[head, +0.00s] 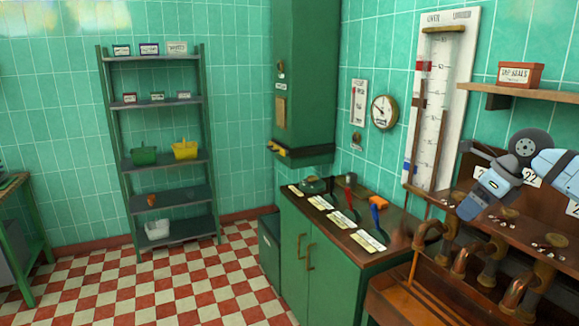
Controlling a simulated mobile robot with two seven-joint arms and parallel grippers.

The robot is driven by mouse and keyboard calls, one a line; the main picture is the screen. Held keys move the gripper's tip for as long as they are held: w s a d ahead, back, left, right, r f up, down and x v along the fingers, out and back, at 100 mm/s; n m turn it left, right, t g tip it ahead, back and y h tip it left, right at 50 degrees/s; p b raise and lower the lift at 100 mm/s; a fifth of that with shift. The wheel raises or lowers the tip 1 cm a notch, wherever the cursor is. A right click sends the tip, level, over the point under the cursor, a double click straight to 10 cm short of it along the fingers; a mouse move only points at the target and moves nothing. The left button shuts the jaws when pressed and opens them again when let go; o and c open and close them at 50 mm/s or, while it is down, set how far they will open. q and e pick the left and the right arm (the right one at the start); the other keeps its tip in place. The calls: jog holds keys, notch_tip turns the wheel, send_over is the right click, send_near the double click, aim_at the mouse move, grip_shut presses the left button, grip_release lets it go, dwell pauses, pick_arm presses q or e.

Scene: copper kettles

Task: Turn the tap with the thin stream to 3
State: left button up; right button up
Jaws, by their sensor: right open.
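Several copper taps or spouts stand at the lower right, among them a left one (428,234), a middle one (462,262) and a right one (513,294). I cannot make out a stream at any of them, nor a dial setting. My right gripper (468,208), pale blue, comes in from the right. It is open and empty, above the back of the left and middle taps, and appears apart from them. My left gripper is out of view.
A tall white gauge board (440,110) stands on the wall behind the taps. A green cabinet (325,258) with tools on top is left of the taps. The checkered floor (190,285) is clear.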

jog(key=s+a+f+m+t+y+p, duration=0.1)
jog(key=s+a+f+m+y+p, duration=0.25)
jog(key=a, duration=0.55)
jog(key=s+a+f+m+t+y, duration=0.2)
jog(key=a+f+m+y, duration=0.3)
jog(key=a, duration=0.5)
jog(key=s+a+f+m+t+y+p, duration=0.1)
jog(key=s+a+f+m+y+p, duration=0.15)
jog(key=a+f+y, duration=0.5)
pick_arm(q)
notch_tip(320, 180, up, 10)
jog(key=p, duration=0.4)
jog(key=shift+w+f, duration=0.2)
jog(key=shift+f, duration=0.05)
pick_arm(e)
jog(key=s+d+f+m+t+h, duration=0.1)
jog(key=s+f+m+h, duration=0.7)
jog(key=s+m, duration=0.4)
jog(key=s+d+f+m+t+h, duration=0.2)
jog(key=s+f+m+h, duration=0.7)
jog(key=m, duration=0.8)
jog(key=s+f, duration=0.2)
jog(key=s, duration=0.1)
jog(key=shift+s+d+f, duration=0.15)
jog(key=shift+s+f, duration=0.15)
